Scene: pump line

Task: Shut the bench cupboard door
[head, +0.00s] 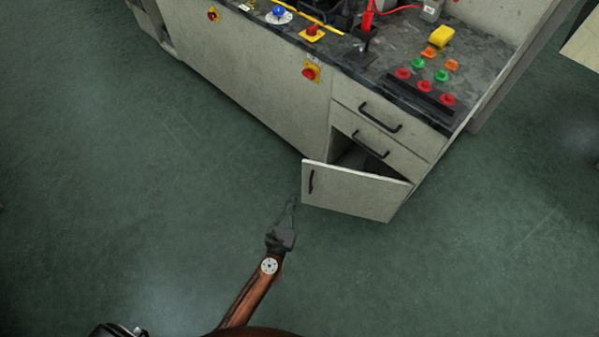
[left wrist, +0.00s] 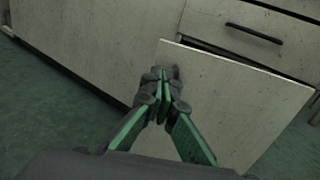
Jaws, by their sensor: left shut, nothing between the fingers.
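The bench cupboard door (head: 355,191) hangs open below the drawers at the right end of the bench, with a dark gap above it into the cupboard. It has a black vertical handle (head: 311,181) near its free left edge. My left gripper (head: 292,201) is shut and empty, just left of that free edge. In the left wrist view the door (left wrist: 225,105) fills the right middle, and the gripper fingertips (left wrist: 163,75) overlap its left edge and hide the handle area. I cannot tell whether they touch it. My right gripper is not in view.
Two drawers with black handles (head: 380,117) sit above the door. The bench top (head: 480,45) carries coloured buttons, a yellow block (head: 441,36) and cables. A red knob on a yellow plate (head: 310,72) is on the bench front. The green floor (head: 130,220) around is clear.

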